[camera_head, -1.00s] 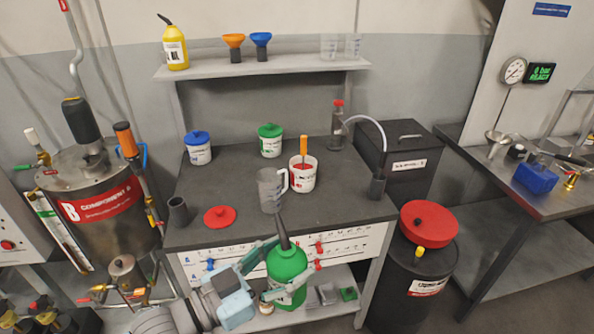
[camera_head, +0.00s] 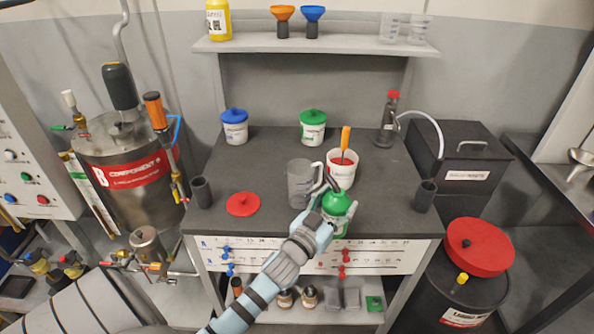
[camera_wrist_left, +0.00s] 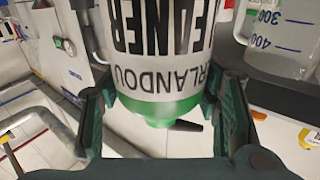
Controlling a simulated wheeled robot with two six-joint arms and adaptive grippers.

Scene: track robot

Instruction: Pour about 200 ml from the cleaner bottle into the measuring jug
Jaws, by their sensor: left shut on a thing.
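The green cleaner bottle (camera_head: 337,205) has a dark spout and is at the front of the bench, just right of the measuring jug. My left gripper (camera_head: 334,217) is shut on it; the arm hides part of it. In the left wrist view the bottle (camera_wrist_left: 160,75) fills the middle between the fingers (camera_wrist_left: 160,110), its label upside down. The clear measuring jug (camera_head: 300,183) stands upright on the bench, handle to the right. The spout is close to the handle; I cannot tell whether they touch. The jug's scale shows in the left wrist view (camera_wrist_left: 280,38). My right gripper is out of view.
A white tub (camera_head: 342,168) with an orange-handled tool stands right behind the jug. A red lid (camera_head: 243,204) lies to the left. Blue-lidded (camera_head: 235,130) and green-lidded (camera_head: 313,130) tubs stand at the back. A dark cup (camera_head: 425,196) stands at the right edge.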

